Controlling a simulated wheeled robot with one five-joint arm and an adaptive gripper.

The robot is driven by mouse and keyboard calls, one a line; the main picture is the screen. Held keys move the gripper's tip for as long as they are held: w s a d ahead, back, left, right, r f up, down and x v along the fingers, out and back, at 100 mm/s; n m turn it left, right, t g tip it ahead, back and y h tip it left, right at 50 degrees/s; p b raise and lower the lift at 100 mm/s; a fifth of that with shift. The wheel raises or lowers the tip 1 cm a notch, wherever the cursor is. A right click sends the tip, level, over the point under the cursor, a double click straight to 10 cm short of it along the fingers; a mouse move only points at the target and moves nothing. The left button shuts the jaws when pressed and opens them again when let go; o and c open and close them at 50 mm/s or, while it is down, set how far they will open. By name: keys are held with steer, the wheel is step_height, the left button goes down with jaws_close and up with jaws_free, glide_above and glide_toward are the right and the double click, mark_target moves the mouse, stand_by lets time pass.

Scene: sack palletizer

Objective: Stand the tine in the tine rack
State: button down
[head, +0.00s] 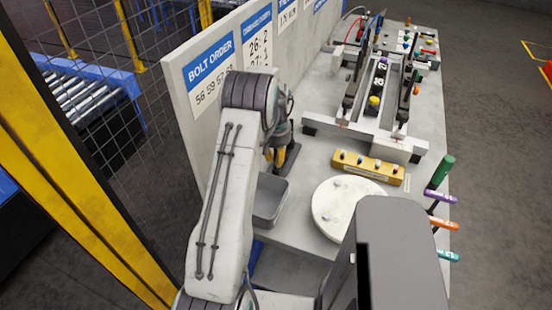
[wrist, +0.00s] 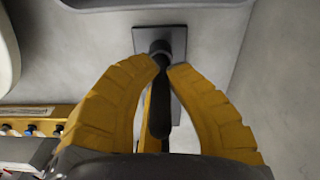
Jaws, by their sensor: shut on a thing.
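My gripper (wrist: 167,72) has two ribbed yellow fingers, closed in on a dark, slender tine (wrist: 159,118). The tine shows between the fingers, and its far end lies close to a dark round collar on a dark rectangular plate, which looks like the tine rack (wrist: 179,42). I cannot tell whether the tine is inside the collar or only in line with it. In the head view my gripper (head: 284,158) points down at the bench near the sign wall. The dark plate shows there beside the fingers, and the tine is mostly hidden by my arm.
A grey bin (head: 268,200) and a white round disc (head: 345,205) stand in front of my gripper. A yellow block with bolts (head: 367,168) lies to the right, before a rail fixture (head: 372,110). Coloured-handled tools line the bench's right edge. The sign wall (head: 225,65) is close on the left.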

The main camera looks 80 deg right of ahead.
stand_by(0.4)
steer(key=c, duration=1.3)
jaws_free()
step_height(320, 180, up, 12)
steer(key=shift+a, duration=0.1)
